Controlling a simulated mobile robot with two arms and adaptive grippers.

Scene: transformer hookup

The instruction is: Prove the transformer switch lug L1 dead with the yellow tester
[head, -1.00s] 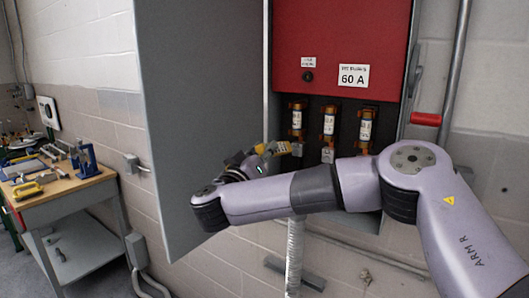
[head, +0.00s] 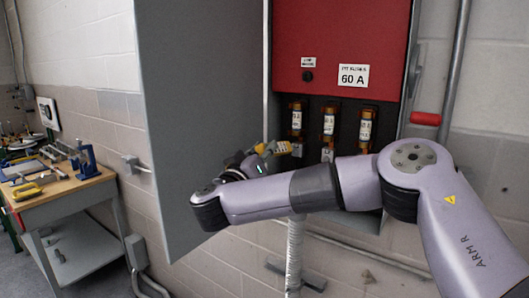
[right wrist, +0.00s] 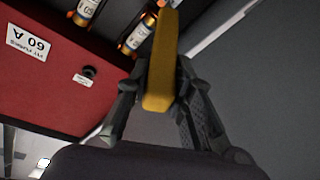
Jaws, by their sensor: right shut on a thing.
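The yellow tester (head: 281,148) is held in my right gripper (head: 250,162), just left of the lower end of the leftmost fuse in the open switch box. It also shows in the right wrist view (right wrist: 162,62), clamped between the fingers of my right gripper (right wrist: 160,85). A grey lug (head: 297,150) sits below the leftmost fuse, close to the tester's tip. I cannot tell whether they touch. Another lug (head: 327,155) sits below the middle fuse. No L1 marking is readable. My left gripper is not in view.
The box has a red panel (head: 335,35) marked 60 A above several fuses (head: 329,121). Its grey open door (head: 205,110) stands left of my right gripper. A red handle (head: 425,118) is at the right. A workbench (head: 70,190) with tools stands far left.

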